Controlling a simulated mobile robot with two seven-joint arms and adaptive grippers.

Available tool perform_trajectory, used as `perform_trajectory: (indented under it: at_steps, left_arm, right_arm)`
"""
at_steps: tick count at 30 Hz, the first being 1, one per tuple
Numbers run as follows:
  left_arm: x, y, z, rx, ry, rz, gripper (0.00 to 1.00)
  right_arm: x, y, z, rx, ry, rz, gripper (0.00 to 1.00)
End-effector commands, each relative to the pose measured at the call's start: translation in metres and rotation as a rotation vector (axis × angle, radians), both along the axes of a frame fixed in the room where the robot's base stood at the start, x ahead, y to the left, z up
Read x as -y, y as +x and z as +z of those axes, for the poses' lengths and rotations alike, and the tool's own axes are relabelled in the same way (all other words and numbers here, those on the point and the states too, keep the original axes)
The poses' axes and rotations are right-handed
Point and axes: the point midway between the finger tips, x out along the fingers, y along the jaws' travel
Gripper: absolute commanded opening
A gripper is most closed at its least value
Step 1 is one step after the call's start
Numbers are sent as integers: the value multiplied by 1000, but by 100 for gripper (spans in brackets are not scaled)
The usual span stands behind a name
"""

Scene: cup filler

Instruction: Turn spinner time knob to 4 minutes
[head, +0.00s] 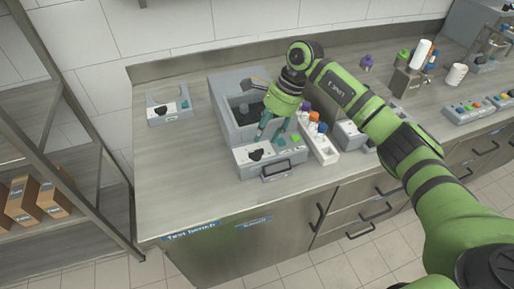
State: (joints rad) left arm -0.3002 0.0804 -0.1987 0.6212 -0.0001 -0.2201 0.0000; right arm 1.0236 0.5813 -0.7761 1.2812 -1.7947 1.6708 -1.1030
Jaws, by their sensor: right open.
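A grey machine with an open chamber (228,112), which looks like the spinner, stands on the bench. Its front panel (245,167) has a black knob (256,154) at the left and green buttons (282,141) at the right. Any time marks are too small to read, so I cannot tell the knob's setting. My right gripper (269,136) is open and points down, its teal fingers just above and behind the panel, close to the knob but not around it. The gripper and wrist hide part of the chamber and panel. My left gripper is out of view.
A white rack with orange- and blue-capped tubes (320,148) stands right of the machine. More devices and bottles crowd the right. The bench's front left (190,185) is clear.

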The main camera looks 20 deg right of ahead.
Motion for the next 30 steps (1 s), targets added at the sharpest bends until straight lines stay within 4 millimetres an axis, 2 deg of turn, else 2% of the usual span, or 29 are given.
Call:
perform_trajectory:
  at_steps: [9,15,25,26,28,29,30]
  left_arm:
    - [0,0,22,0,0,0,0]
    - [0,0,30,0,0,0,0]
    - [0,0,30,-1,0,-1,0]
    - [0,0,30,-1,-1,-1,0]
    - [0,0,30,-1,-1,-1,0]
    - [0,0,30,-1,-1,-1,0]
    - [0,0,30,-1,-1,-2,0]
  right_arm:
    - [-16,-2,-36,-10,-3,3,44]
    - [-25,-2,-58,-5,-3,2,44]
    - [-26,-2,-64,-4,-3,2,44]
    - [-26,-2,-64,-4,-3,2,36]
    - [-26,-2,-64,-4,-3,2,8]
    - [-26,-2,-64,-4,-3,2,0]
    - [-26,-2,-64,-4,-3,2,0]
